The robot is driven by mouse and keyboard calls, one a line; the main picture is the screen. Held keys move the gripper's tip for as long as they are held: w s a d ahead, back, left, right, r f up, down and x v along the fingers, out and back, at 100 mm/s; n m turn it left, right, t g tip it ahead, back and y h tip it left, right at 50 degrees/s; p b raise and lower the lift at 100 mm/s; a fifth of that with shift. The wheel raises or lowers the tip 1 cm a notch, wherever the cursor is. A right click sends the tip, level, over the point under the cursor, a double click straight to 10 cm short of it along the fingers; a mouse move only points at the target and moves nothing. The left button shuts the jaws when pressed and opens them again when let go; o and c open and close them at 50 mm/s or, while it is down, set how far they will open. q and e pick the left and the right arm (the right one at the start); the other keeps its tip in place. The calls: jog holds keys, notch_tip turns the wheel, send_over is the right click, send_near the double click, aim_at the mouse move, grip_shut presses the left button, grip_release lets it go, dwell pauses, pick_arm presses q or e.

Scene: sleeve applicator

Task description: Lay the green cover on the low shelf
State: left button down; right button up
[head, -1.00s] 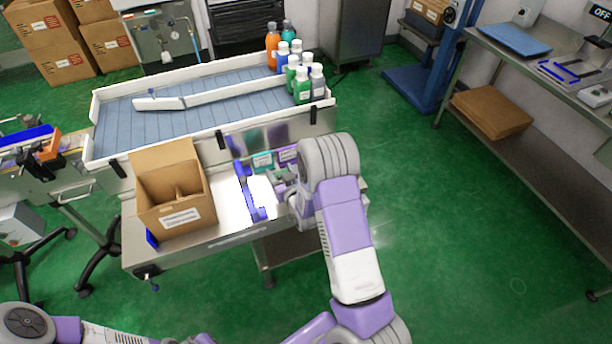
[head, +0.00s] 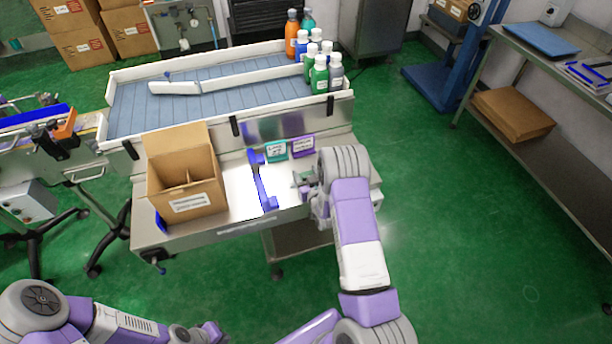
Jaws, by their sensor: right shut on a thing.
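My right gripper (head: 307,192) is over the right part of the steel worktable, largely hidden by its own wrist. A small dull-green piece (head: 303,178), which looks like the green cover, shows at its fingers, and the gripper is shut on it. How much of the cover is between the fingers is hidden. A low shelf (head: 300,240) shows under the worktable, partly behind my right arm. My left arm is low at the bottom left; the left gripper (head: 208,333) is at the bottom edge, and its fingers are not clear.
An open cardboard box (head: 190,205) stands on the worktable (head: 235,215), left of a blue guide (head: 264,185). A teal sign (head: 276,150) and a purple sign (head: 303,146) stand behind the gripper. Several bottles (head: 320,74) stand on the conveyor. Green floor on the right is clear.

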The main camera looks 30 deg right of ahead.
jog(key=shift+r, duration=0.15)
jog(key=shift+f, duration=0.25)
jog(key=o, duration=1)
jog(key=shift+o, duration=0.2)
jog(key=shift+r, duration=0.15)
